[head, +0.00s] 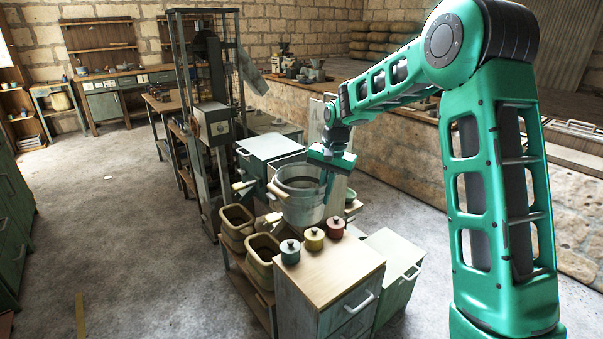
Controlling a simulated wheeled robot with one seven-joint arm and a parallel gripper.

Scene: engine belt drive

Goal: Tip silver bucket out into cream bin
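The silver bucket (298,205) is upright among the cabinets near the middle of the head view, its open mouth facing up. My gripper (327,185) is at the bucket's right rim, pointing down. The fingers are small and partly merge with the bucket's edge, so I cannot tell whether they grip the rim. Two open cream-tan bins stand left of the bucket: a farther one (237,232) and a nearer one (262,270). The bucket's base is partly hidden by the lidded pots, so I cannot tell whether it rests on a surface. Its contents are not visible.
Green (290,252), yellow (314,239) and red (335,227) lidded pots stand on the wooden-topped cabinet (330,275) in front of the bucket. A grey-topped cabinet (270,146) is behind it. A tall metal frame (212,100) stands behind left. The floor at left is mostly clear.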

